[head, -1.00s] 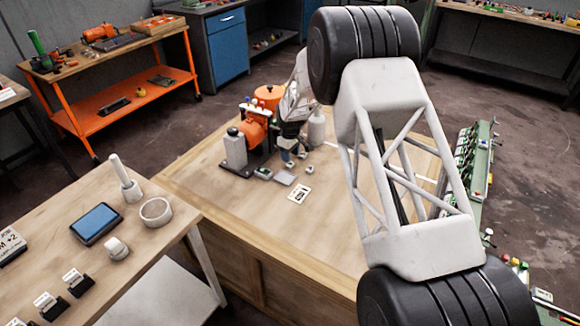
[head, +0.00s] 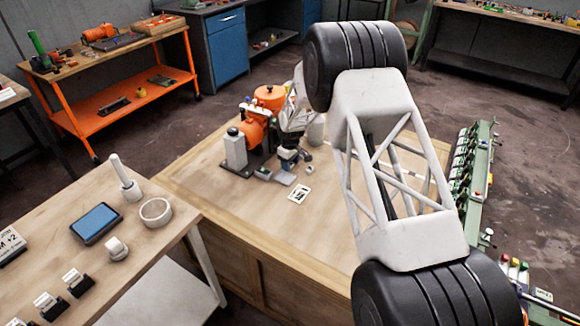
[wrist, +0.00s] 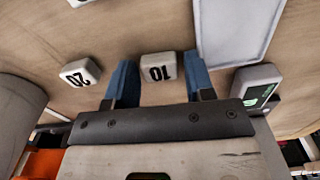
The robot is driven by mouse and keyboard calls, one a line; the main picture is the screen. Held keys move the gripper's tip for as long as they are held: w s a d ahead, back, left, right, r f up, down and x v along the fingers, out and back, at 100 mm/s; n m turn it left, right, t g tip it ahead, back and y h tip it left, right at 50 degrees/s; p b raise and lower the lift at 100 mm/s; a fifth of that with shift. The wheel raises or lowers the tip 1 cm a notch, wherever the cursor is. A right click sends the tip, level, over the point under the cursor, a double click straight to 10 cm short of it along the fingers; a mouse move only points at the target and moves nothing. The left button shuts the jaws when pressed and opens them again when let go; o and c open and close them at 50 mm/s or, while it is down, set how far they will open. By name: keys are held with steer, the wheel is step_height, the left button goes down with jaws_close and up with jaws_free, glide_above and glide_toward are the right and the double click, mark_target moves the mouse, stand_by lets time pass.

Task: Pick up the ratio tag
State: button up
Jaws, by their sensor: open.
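A small white tag marked 10 (wrist: 158,66) sits on the wooden bench top between my gripper's two blue fingers in the wrist view. My gripper (wrist: 160,75) is open, with one finger on each side of this tag; I cannot tell whether they touch it. A second white tag, marked 20 (wrist: 83,73), lies to the left, outside the fingers. In the head view my gripper (head: 287,160) is low over the bench beside the orange machine, and the tag between its fingers is hard to make out. A small white block (head: 309,170) shows just right of it.
A pale flat plate (wrist: 235,30) and a block with a green display (wrist: 258,85) lie right of the fingers in the wrist view. The orange machine (head: 258,130) stands close to my gripper.

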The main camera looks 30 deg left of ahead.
steer(key=c, duration=0.7)
steer(key=shift+r, duration=0.2)
steer(key=shift+r, duration=1.5)
steer(key=shift+s+d+r, duration=0.15)
steer(key=shift+s+d, duration=0.05)
steer(key=s+d, duration=0.3)
steer(key=s+d+r, duration=0.1)
steer(key=s+d, duration=0.6)
steer(key=s, duration=0.1)
steer(key=shift+s+d+r, duration=0.15)
steer(key=shift+s+d, duration=0.05)
